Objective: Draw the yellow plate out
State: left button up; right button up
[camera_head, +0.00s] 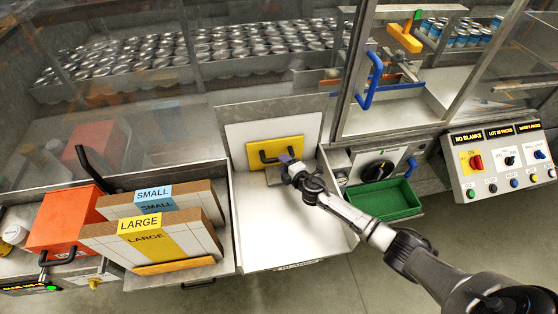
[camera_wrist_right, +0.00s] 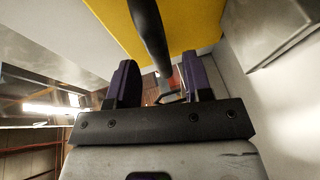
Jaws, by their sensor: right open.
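The yellow plate (camera_head: 290,150) is set against a white upright panel at the back of a white tray and carries a black bar handle (camera_head: 263,156). My right gripper (camera_head: 286,161) is at the right end of this handle, with its arm coming in from the lower right. In the right wrist view the two dark purple fingers (camera_wrist_right: 159,75) stand apart, and the black handle (camera_wrist_right: 148,35) runs down between them. The yellow plate (camera_wrist_right: 195,22) fills the top there. I cannot tell whether the fingers touch the handle. My left gripper is not in view.
The white tray (camera_head: 265,225) below the plate is empty. Large and small cartons (camera_head: 175,240) and an orange box (camera_head: 62,222) stand left. A green bin (camera_head: 385,200) and a button panel (camera_head: 505,160) are right. Glass and metal framing (camera_head: 350,70) rises behind, with cans beyond.

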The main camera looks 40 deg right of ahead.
aim_at(262, 155)
jog(key=shift+b+x, duration=0.4)
jog(key=shift+x, duration=1.4)
jog(key=shift+c, duration=0.2)
grip_shut()
